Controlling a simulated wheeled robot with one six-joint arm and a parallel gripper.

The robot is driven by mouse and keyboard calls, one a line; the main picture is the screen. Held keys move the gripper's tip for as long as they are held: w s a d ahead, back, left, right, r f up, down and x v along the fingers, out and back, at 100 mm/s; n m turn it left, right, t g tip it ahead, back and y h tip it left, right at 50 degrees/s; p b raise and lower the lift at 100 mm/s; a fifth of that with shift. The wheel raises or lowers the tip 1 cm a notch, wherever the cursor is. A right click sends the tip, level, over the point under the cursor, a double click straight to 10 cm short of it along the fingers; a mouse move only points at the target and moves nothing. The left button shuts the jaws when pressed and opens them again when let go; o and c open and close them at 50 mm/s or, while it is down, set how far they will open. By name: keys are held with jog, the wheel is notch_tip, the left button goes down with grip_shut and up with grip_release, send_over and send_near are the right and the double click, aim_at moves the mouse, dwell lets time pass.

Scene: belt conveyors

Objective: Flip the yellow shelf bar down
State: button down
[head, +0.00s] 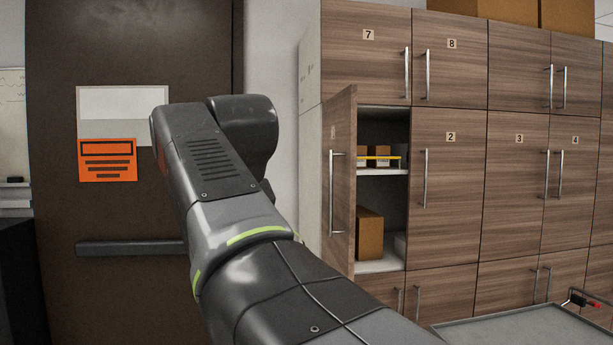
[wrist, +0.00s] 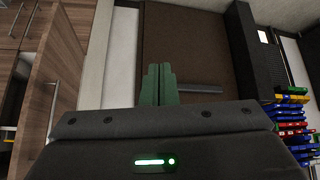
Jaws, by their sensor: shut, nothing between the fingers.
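The yellow shelf bar (head: 380,157) runs across the front of the upper shelf inside the open cabinet, in front of small boxes. The open cabinet door (head: 341,185) is swung out to the left of the opening; it also shows at the left of the wrist view (wrist: 55,85). My gripper (wrist: 158,84) shows in the wrist view with its green fingers together and nothing between them. It points toward the brown door, away from the shelf bar. In the head view my arm hides the gripper.
A brown box (head: 369,233) stands on the lower shelf. Closed cabinet doors with upright handles (head: 447,190) fill the right. A brown door with a push bar (head: 130,247) stands at the left. A grey tray top (head: 525,328) is at the lower right. Colored bins (wrist: 290,125) show at the right of the wrist view.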

jog(key=s+a+r+n+y, duration=0.1)
jog(key=s+r, duration=0.2)
jog(key=r, duration=0.6)
jog(key=s+a+r+t+y, duration=0.1)
jog(key=s+a+r+y, duration=0.1)
jog(key=r, duration=0.7)
jog(key=shift+s+n, duration=0.4)
jog(key=shift+s, duration=0.35)
jog(key=shift+d+f, duration=0.1)
jog(key=shift+d, duration=0.1)
